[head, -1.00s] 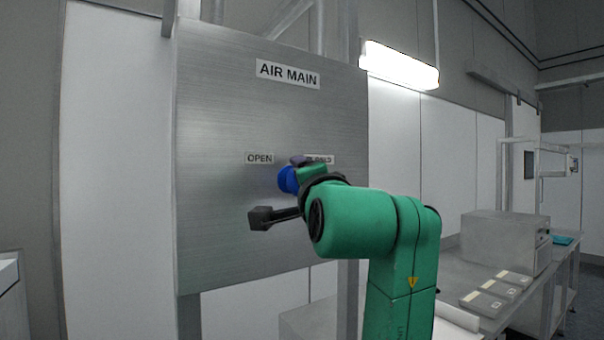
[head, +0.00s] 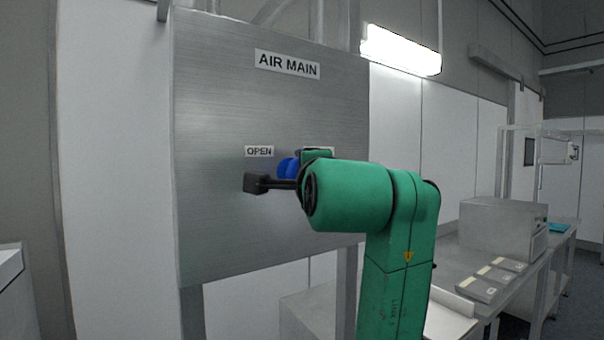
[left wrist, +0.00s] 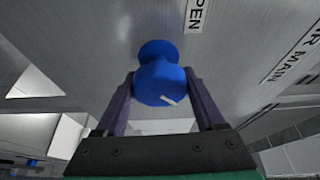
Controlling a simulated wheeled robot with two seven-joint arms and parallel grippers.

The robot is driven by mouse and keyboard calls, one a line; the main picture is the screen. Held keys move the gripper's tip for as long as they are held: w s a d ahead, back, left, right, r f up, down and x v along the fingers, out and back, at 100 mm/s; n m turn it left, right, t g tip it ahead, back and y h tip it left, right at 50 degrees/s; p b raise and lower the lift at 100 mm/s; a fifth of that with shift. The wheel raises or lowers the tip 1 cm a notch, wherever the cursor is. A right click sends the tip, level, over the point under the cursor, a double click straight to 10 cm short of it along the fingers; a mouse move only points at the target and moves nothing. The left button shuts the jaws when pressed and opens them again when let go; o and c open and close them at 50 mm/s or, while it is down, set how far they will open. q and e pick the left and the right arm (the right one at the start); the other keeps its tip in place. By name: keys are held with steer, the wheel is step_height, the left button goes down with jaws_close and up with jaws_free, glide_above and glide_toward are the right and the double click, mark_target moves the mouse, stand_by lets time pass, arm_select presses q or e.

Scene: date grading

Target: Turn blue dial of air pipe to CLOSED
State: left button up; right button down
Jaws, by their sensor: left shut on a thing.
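The blue dial (head: 287,168) sits on the brushed metal panel (head: 230,230), under the AIR MAIN label (head: 287,65). In the head view my green left arm covers much of it. My left gripper (head: 302,163) is shut on the dial. The left wrist view shows the dial's blue knob (left wrist: 158,70) between the two purple fingers of my gripper (left wrist: 162,84). A white mark (left wrist: 169,100) shows on the knob's face. The OPEN label (head: 259,151) is left of the dial. The label to the right is mostly hidden behind my gripper. My right gripper is not in view.
A bench (head: 450,268) with a metal box (head: 495,228) and several flat grey items (head: 478,289) stands to the right. A lit lamp (head: 400,50) hangs on the wall behind. The panel's left and lower parts are clear.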

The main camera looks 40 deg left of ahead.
arm_select(q)
steer(key=o, duration=1.3)
steer(key=shift+o, duration=0.2)
steer(key=shift+d, duration=0.15)
steer(key=b+v, duration=0.5)
steer(key=v, duration=0.9)
steer(key=shift+s+d+b, duration=0.2)
steer(key=shift+b, duration=0.15)
